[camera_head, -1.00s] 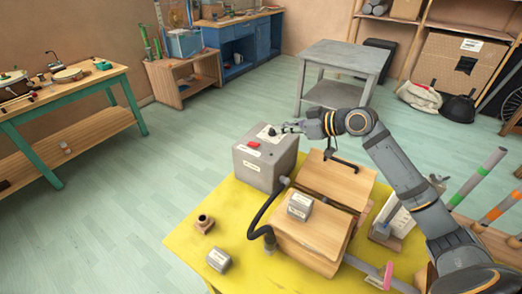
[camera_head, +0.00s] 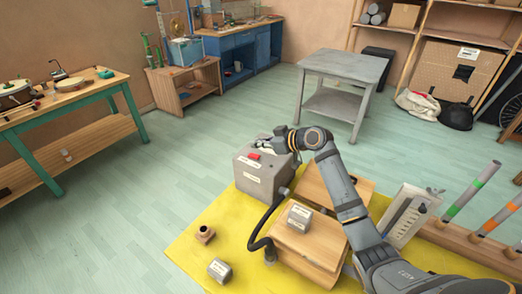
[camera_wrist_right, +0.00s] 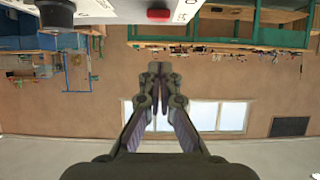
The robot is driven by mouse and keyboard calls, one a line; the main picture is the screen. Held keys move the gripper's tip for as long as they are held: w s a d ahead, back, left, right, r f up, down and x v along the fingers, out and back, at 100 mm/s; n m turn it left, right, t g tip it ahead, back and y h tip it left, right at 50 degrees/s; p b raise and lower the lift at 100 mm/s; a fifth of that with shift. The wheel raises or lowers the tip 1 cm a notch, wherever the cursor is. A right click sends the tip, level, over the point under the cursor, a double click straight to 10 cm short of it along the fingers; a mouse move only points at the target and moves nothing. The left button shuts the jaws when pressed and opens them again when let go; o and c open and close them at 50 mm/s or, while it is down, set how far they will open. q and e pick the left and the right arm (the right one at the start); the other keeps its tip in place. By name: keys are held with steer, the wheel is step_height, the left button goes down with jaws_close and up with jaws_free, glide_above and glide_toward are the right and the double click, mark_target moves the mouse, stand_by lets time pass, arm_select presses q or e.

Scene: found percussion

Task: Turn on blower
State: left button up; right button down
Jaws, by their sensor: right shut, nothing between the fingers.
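The blower looks to be the grey box (camera_head: 262,180) on the yellow table. It has a red button (camera_head: 253,156) on its upper face and a dark hose (camera_head: 257,231) curving from it. My right gripper (camera_head: 266,146) is shut and empty, close to the box's top behind and right of the red button; I cannot tell if it touches. In the wrist view the shut right fingers (camera_wrist_right: 157,72) point toward the wall, with the box (camera_wrist_right: 105,10), its red button (camera_wrist_right: 158,15) and a black knob (camera_wrist_right: 57,12) at the top edge. My left gripper is not in view.
A wooden box (camera_head: 318,240) bearing a grey labelled block (camera_head: 299,218) stands beside the blower. A small brown fitting (camera_head: 205,234) and another grey block (camera_head: 220,270) lie on the yellow table (camera_head: 190,245). A white slotted panel (camera_head: 408,214) stands right of my arm.

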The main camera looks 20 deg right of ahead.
mark_target(261, 161)
steer(key=f, duration=0.2)
steer(key=s+d+f, duration=0.1)
steer(key=shift+f, duration=0.3)
steer(key=shift+a+f, duration=0.1)
